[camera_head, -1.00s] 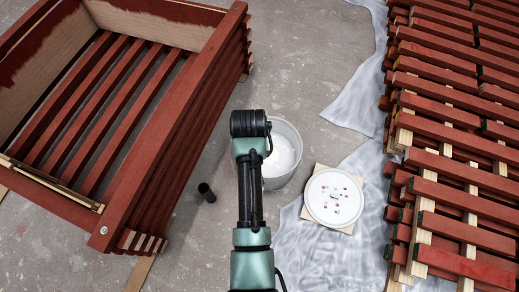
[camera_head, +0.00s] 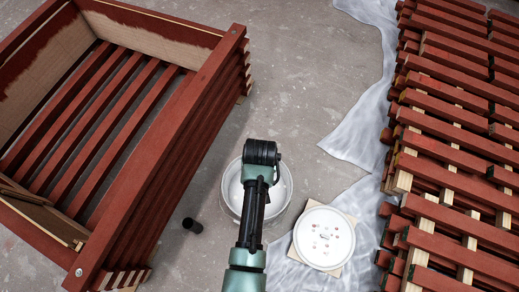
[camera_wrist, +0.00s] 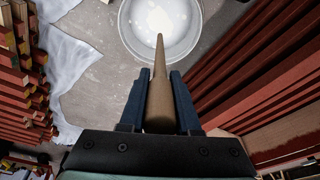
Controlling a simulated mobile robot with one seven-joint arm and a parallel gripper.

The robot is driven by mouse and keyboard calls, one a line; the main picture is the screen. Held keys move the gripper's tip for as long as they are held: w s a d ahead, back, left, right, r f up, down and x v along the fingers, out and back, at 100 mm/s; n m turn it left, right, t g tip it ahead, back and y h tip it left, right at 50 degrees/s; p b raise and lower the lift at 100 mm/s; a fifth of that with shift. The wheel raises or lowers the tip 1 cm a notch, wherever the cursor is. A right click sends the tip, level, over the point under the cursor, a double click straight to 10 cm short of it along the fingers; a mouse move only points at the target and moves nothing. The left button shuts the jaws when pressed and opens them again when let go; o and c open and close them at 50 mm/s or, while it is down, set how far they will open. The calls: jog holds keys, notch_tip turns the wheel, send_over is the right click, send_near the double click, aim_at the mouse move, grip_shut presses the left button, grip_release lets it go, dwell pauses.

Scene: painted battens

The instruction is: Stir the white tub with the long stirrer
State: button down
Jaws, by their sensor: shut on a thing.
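The white tub (camera_head: 279,198) stands on the grey floor, partly covered by my arm in the head view. It also shows at the top of the wrist view (camera_wrist: 126,36), with bright white contents. My gripper (camera_wrist: 160,84) is shut on the long stirrer (camera_wrist: 160,95), a brown wooden stick, between its dark fingers. The stirrer points away from the gripper, and its far end overlaps the tub's opening in the wrist view. I cannot tell whether its tip is in the contents or above them. My gripper and the stirrer are hidden by my arm in the head view.
A red slatted wooden frame (camera_head: 150,150) stands left of the tub. A white lid (camera_head: 324,238) lies on a board to the right, by pale sheeting (camera_head: 360,130). Red battens (camera_head: 455,130) are stacked at far right.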

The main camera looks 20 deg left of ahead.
notch_tip(320, 180, down, 21)
jog(key=b, duration=1.6)
jog(key=shift+w+r+b, duration=0.15)
jog(key=shift+w+b, duration=0.15)
jog(key=shift+b, duration=0.05)
jog(key=shift+a, duration=0.1)
dwell(0.4)
